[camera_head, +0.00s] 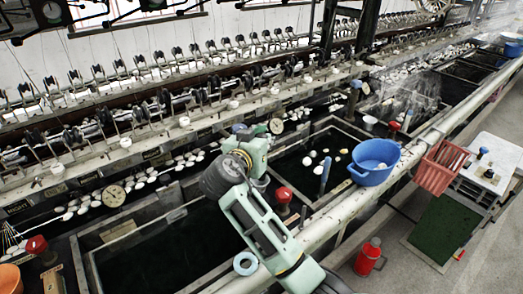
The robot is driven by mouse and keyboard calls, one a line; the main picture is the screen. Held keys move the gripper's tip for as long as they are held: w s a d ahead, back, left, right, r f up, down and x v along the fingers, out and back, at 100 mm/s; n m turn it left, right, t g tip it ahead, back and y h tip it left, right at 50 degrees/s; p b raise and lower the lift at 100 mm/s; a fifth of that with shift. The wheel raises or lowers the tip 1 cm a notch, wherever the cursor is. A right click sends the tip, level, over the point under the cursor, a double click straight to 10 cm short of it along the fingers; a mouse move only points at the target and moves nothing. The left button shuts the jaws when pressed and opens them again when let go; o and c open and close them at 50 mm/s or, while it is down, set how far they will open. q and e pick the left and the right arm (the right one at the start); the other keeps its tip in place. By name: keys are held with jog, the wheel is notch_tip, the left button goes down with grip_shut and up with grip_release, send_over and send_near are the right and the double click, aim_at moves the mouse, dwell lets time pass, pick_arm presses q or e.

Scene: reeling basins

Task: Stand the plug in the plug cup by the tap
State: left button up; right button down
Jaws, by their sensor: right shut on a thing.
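My right arm reaches in from the bottom over the near dark basin (185,245). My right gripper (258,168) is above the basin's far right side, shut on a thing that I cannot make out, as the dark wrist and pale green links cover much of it. I cannot identify the plug with certainty. A pale blue ring-shaped cup (245,263), likely the plug cup, is on the basin's front rim, left of my forearm. A red-topped tap (283,196) stands just right of my arm. My left gripper is not in view.
A blue bowl (375,161) and a red slatted crate (439,167) are on the right. A blue upright pipe (325,174) stands in the neighbouring basin. A red canister (369,257) stands on the floor. Reeling gear lines the back.

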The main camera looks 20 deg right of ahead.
jog(key=shift+w+a+f, duration=0.2)
jog(key=shift+w+f, duration=0.1)
jog(key=shift+w, duration=0.15)
notch_tip(320, 180, down, 4)
jog(key=shift+r+p, duration=0.1)
jog(key=shift+p, duration=0.45)
jog(key=shift+f+b, duration=0.35)
jog(key=c, duration=2.1)
grip_release()
jog(key=shift+f, duration=0.1)
jog(key=o, duration=0.6)
jog(key=shift+r, duration=0.2)
